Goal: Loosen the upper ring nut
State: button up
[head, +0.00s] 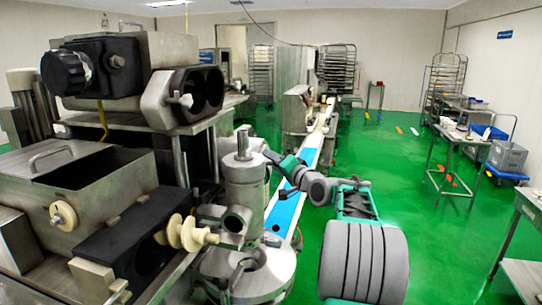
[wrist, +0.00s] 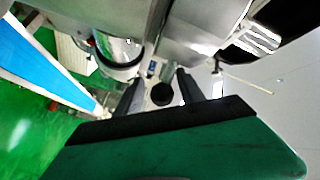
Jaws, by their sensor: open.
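The encrusting machine (head: 110,185) fills the left of the head view. Its upright metal cylinder (head: 243,185) has a collar and a narrower post (head: 243,143) at the top. I cannot tell for sure which ring is the upper ring nut. My gripper (head: 270,156) is just right of the cylinder's top, partly hard to make out. In the wrist view my gripper (wrist: 160,77) is open, its two dark fingers apart with nothing visibly held. A shiny metal cylinder with a dark-edged rim (wrist: 120,62) lies beyond the left finger.
A conveyor with a blue belt (head: 287,210) runs beside the machine; its belt also shows in the wrist view (wrist: 40,62). Green floor (head: 390,150) is open to the right.

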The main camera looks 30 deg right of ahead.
jog(key=shift+w+r, duration=0.1)
jog(key=shift+w, duration=0.15)
jog(key=shift+a, duration=0.1)
jog(key=shift+c, duration=0.3)
grip_shut()
dwell(1.0)
